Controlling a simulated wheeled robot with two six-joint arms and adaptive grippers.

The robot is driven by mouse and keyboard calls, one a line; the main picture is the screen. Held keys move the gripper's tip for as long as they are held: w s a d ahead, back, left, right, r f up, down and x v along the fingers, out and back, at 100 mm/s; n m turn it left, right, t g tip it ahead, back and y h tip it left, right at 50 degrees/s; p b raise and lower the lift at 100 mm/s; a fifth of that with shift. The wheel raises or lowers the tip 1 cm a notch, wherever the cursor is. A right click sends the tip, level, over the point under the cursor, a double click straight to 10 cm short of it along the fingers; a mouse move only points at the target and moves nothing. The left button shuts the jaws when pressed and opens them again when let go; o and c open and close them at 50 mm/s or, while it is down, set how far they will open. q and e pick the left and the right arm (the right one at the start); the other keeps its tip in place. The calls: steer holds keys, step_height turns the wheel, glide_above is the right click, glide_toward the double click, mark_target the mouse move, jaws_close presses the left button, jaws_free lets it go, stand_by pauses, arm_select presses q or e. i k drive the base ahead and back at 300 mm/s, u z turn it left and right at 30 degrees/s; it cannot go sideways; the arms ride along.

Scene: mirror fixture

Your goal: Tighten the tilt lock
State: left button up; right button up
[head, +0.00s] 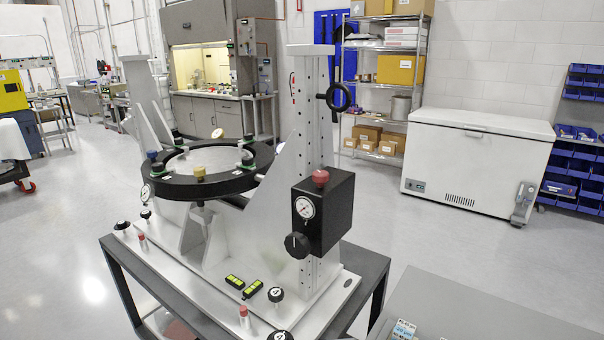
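The mirror fixture stands on a dark table, its grey upright plates rising from a light base plate (185,285). A black ring (172,188) holds a pale round disc (190,161) and looks roughly level. On the right upright (312,120) sit a black handwheel (338,97) and a black box (333,215). The box carries a red knob (320,177), a round gauge (305,207) and a black knob (297,244). No label shows which control is the tilt lock. Neither gripper is in view, and nothing touches the fixture.
Numbered black knobs (275,294), red-topped posts (243,312) and two yellow-green levels (252,288) sit low on the base. A grey surface (470,310) fills the lower right. A white chest freezer (475,160) and shelves (390,75) stand behind. Open floor lies between.

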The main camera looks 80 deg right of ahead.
mark_target(320, 176)
steer(key=u, duration=0.05)
steer(key=i, duration=1.1)
steer(key=z, duration=2.5)
